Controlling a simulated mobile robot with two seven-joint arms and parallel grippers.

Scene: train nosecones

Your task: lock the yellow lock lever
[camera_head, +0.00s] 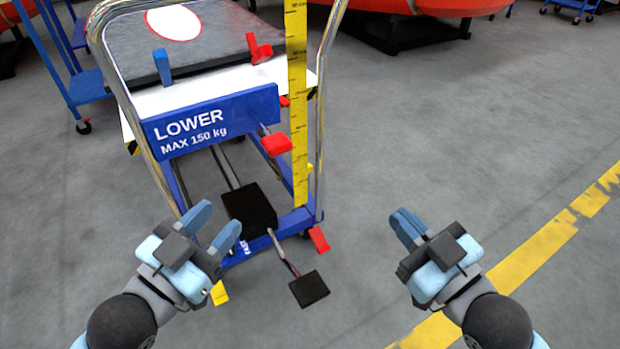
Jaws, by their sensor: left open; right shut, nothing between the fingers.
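A lift cart (268,106) with a blue panel reading "LOWER MAX 150 kg" stands left of centre. A yellow lever (219,293) shows low at the cart's near left, just below my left gripper; its upper part is hidden behind that gripper. My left gripper (218,222) is open and empty, in front of the cart's lower left side. Whether it touches anything I cannot tell. A red lever (319,239) sits at the cart's near right foot. My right gripper (406,222) is shut and empty, over open floor right of the cart.
A black pedal (309,289) sticks out towards me, with a larger black plate (249,210) behind it. A red handle (277,144) and a yellow ruler (297,100) are on the cart's right side. Another blue cart (85,85) stands at upper left.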

